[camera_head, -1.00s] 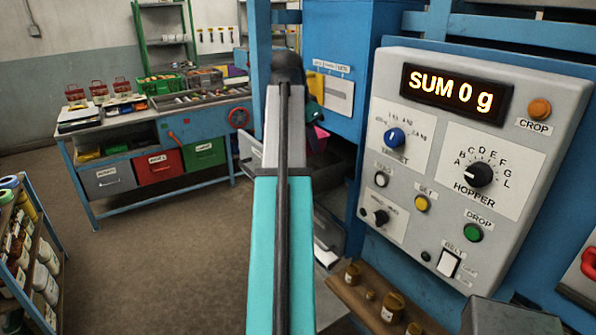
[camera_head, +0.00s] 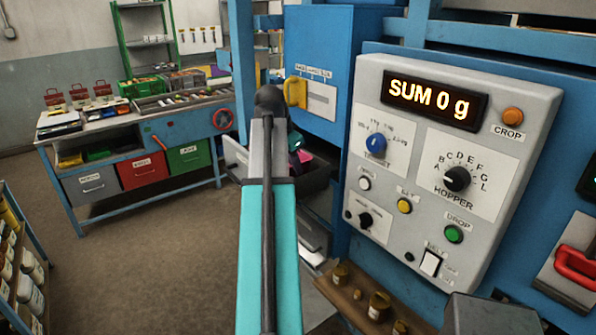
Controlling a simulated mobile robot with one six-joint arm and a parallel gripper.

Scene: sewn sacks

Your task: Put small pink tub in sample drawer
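My arm rises through the middle of the view and hides much of what is behind it. A dark and teal piece at its far end, probably my gripper (camera_head: 297,141), shows only in part; its fingers cannot be made out. A pink thing (camera_head: 304,157), perhaps the small pink tub, shows just below it at a dark bin under the blue machine, partly hidden. Whether they touch cannot be told. The bench at the left has a grey drawer (camera_head: 91,187), a red drawer (camera_head: 142,170) and a green drawer (camera_head: 189,156), all shut. Their labels are too small to read.
The blue machine's control panel (camera_head: 395,215) reads SUM 0 g. Small brown jars (camera_head: 378,306) stand on a wooden ledge below it. A shelf of bottles (camera_head: 22,265) is at the left edge. The floor (camera_head: 150,270) between is clear.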

